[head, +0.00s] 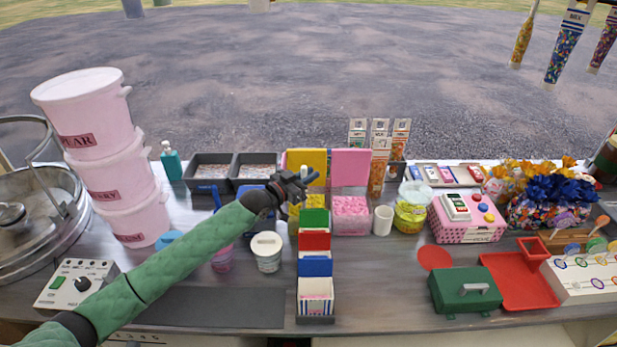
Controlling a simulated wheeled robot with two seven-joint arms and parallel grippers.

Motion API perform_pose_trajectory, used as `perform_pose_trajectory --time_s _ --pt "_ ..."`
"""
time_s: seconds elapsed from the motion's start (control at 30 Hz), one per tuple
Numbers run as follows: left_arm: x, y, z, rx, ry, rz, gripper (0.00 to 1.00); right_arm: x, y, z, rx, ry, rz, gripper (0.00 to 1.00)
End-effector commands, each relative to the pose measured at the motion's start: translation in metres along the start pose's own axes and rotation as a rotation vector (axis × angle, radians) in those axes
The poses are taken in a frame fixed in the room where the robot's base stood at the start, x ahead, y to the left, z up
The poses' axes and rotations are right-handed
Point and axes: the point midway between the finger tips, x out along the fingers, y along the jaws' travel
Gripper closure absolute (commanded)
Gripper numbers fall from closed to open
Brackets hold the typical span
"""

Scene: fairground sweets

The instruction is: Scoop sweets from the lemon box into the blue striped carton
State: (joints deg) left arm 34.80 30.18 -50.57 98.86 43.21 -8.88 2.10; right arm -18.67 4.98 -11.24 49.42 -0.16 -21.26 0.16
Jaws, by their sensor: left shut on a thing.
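The lemon box (321,161) has its yellow lid raised. Yellow sweets show in part behind my left gripper and forearm. The rest of the scoop is hidden. A row of cartons stands in front of the box, with green, red and blue ones (315,266) behind a white open carton (316,289) at the front. My right gripper is not in view.
A pink sweet box (351,222) with its lid up and a white cup (383,221) stand right of the lemon box. A lidded white tub (267,259) is left of the cartons. Stacked pink buckets (134,225) stand at the left.

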Motion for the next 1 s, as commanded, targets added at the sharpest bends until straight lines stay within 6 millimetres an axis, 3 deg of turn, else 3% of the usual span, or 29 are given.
perform_pose_trajectory --time_s 1.0 --pt "0.000 0.000 -0.066 0.000 0.002 0.000 1.00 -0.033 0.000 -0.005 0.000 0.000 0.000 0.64"
